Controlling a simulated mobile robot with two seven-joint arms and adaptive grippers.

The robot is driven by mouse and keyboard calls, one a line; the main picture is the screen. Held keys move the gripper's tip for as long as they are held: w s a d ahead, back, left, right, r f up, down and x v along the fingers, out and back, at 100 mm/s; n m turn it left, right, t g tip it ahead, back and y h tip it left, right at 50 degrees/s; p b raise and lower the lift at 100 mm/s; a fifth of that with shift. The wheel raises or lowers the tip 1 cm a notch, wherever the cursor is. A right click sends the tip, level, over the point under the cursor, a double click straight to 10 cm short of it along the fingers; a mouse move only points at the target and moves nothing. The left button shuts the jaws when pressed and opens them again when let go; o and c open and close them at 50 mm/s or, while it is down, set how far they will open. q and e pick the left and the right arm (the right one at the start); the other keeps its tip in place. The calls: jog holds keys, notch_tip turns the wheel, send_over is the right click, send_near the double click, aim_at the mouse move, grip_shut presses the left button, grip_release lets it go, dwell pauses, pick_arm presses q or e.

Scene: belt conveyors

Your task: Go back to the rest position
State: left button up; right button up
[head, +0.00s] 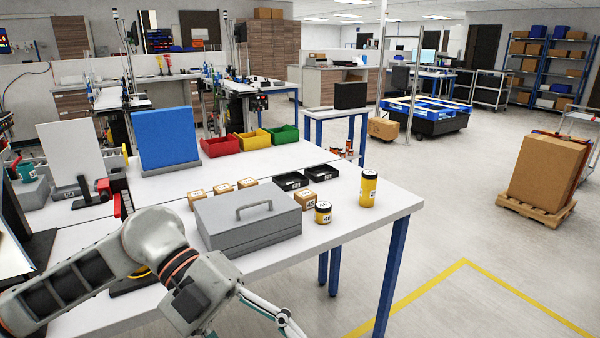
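My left arm reaches in from the left over the near edge of the white table (350,208). Its wrist is bent downward at the lower middle. Part of my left gripper (272,313) shows at the bottom edge, in front of the table and below its top. The rest is cut off by the frame, so I cannot tell whether it is open or shut. No held object shows in the visible part. My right gripper is not in view.
On the table are a grey case (247,222) with a handle, small cardboard boxes (305,199), black trays (290,181), a yellow canister (368,188) and a shorter yellow jar (323,212). A blue panel (165,138) stands behind. Open floor lies right.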

pick_arm(q)
jog(key=d+r+h, duration=0.3)
jog(key=d+h, duration=0.2)
jog(key=w+r+n+t+h, duration=0.2)
jog(key=w+n+t+h, duration=0.5)
jog(key=n+t+h, duration=0.15)
jog(key=w+a+f+n+t+y, duration=0.4)
jog(key=a+f+n+t+y, duration=0.1)
jog(key=f+n+t, duration=0.25)
jog(key=w+a+f+n+t+y, duration=0.5)
jog(key=f+n+t+y, duration=0.1)
jog(key=f+n+t, duration=0.15)
jog(key=s+a+f+n+g+y, duration=0.1)
jog(key=s+a+f+n+y, duration=0.15)
jog(key=f, duration=0.45)
jog(key=s+a+f+n+g+y, duration=0.1)
jog(key=a+f+n+y, duration=0.1)
jog(key=a+f+y, duration=0.35)
jog(key=s+a+f+n+g+y, duration=0.1)
jog(key=s+a+f+g, duration=0.1)
jog(key=s+f, duration=0.4)
jog(key=s+a+f+n+g+y, duration=0.1)
jog(key=s+f, duration=0.4)
jog(key=f, duration=0.6)
jog(key=shift+s+a+g, duration=0.35)
jog(key=shift+a+g, duration=0.15)
jog(key=shift+g, duration=0.25)
